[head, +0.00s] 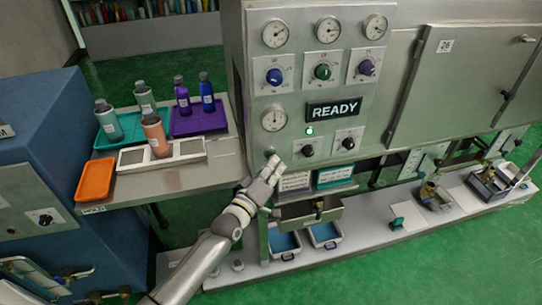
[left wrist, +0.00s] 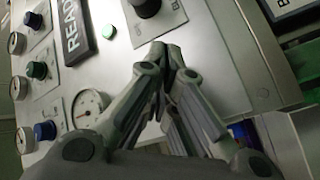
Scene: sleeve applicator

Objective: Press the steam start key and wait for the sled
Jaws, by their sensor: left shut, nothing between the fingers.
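My left gripper (head: 273,166) is shut and empty, with its fingertips at the lower left of the steel control panel (head: 287,90), below the lowest gauge. In the left wrist view the closed fingertips (left wrist: 166,72) point at the panel face; I cannot tell whether they touch it. The steam start key is not clearly seen and may be behind the fingers. A display (head: 335,108) reads READY, with a small lit lamp (head: 309,130) under it. My right gripper is not in view.
Black knobs (head: 348,143) sit right of my gripper. A shelf (head: 222,153) at left holds bottles on teal and purple trays (head: 198,121), plus an orange tray (head: 95,180). Blue-lined bins (head: 325,234) stand below the carriage. A long low bench (head: 370,238) runs right.

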